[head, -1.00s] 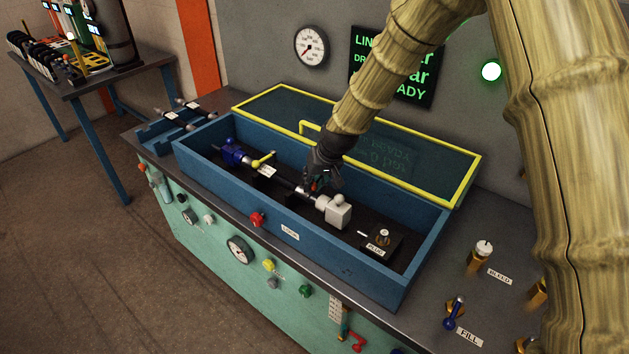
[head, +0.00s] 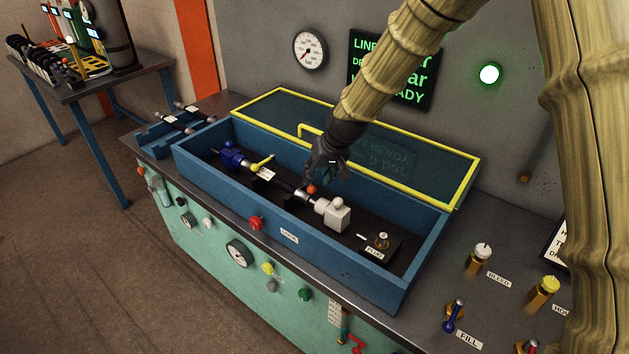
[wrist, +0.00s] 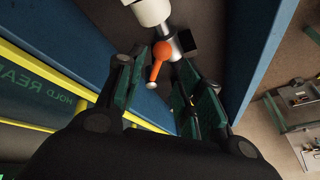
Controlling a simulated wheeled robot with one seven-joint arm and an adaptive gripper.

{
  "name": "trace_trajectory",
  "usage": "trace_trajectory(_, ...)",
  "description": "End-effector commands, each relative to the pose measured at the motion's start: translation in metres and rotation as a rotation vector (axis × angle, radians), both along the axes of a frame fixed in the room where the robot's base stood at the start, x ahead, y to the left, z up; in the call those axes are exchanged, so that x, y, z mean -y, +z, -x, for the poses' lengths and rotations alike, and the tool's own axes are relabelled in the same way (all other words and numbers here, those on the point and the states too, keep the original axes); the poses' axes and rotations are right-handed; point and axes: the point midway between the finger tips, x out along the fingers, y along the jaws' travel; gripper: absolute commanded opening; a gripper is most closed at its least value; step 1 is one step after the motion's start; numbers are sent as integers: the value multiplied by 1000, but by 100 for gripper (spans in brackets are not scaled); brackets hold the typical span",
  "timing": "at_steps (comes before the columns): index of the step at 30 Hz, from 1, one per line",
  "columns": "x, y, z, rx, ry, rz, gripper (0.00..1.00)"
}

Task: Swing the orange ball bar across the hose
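The orange ball bar (wrist: 158,62) is a short bar with an orange round end and a pale tip, beside the metal fitting by the white block (wrist: 150,12) in the wrist view. In the head view only its orange ball (head: 311,188) shows clearly, just left of the white block (head: 335,213). The dark hose (head: 280,184) runs along the blue trough, between the blue fitting and the white block. My gripper (head: 316,178) is just above the ball. In the wrist view my gripper (wrist: 155,68) is open, fingers apart on either side of the bar, with no clear contact.
The blue trough (head: 375,276) has raised walls around the hose. Its yellow-framed clear lid (head: 420,184) stands open behind. A yellow lever (head: 262,162) and a plug block (head: 380,240) are inside. Valves, including a blue-handled one (head: 452,316), stand on the right.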

Motion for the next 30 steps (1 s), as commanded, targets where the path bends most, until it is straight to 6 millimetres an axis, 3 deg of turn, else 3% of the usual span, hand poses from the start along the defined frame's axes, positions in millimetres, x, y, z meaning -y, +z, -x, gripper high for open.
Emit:
trace_trajectory(6,9,31,11,2,0,0,37)
trace_trajectory(12,14,50,19,1,0,0,37)
trace_trajectory(26,16,58,22,0,0,0,37)
trace_trajectory(30,19,59,21,-1,20,3,11)
